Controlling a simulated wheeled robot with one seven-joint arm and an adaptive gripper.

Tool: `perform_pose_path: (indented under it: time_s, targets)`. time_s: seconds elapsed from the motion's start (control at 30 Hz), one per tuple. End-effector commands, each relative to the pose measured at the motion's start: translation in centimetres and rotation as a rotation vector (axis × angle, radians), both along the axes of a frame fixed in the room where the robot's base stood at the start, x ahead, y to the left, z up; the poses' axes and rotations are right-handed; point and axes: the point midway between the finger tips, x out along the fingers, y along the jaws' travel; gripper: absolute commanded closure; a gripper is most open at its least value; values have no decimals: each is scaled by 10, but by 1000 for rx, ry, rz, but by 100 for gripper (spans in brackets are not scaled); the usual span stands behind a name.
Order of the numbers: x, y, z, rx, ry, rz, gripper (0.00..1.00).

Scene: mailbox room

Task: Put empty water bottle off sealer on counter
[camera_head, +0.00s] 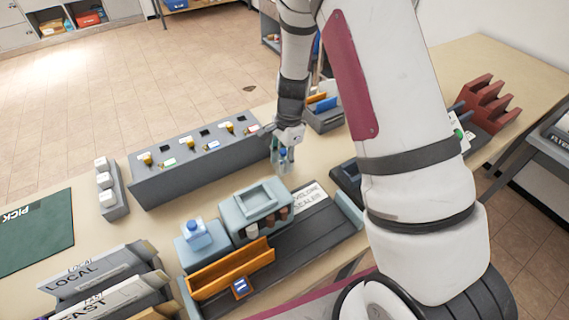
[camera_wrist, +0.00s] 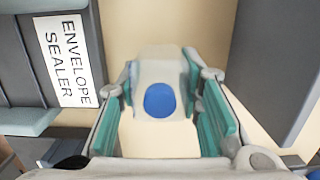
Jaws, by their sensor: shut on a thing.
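My gripper (camera_head: 283,158) is shut on a clear water bottle with a blue cap. In the wrist view the bottle (camera_wrist: 160,72) lies between the teal finger pads of my gripper (camera_wrist: 165,115), its blue cap facing the camera. In the head view the bottle is small and mostly hidden by the fingers. The envelope sealer (camera_head: 318,250) is a dark bed with a grey-blue unit and a white label; the label on the sealer (camera_wrist: 62,48) reads in the wrist view. The bottle is beside the sealer, over the tan counter (camera_head: 225,205). I cannot tell if it touches the counter.
A long grey box with several stamps (camera_head: 190,165) stands left of my gripper. A small grey rack (camera_head: 112,195) and green mat (camera_head: 35,235) lie left. Bare counter is narrow around my gripper.

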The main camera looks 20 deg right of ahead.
Motion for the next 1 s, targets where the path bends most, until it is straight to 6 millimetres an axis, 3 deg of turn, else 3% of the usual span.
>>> perform_pose_path:
  time_s: [0.17,0.6,0.63,0.7,1.0]
  targets:
    - [0,0,-21,1,1,1,86]
    - [1,0,-28,0,0,1,86]
    - [1,0,-27,0,0,1,61]
    - [0,0,-27,0,0,1,47]
    - [0,0,-26,0,0,2,47]
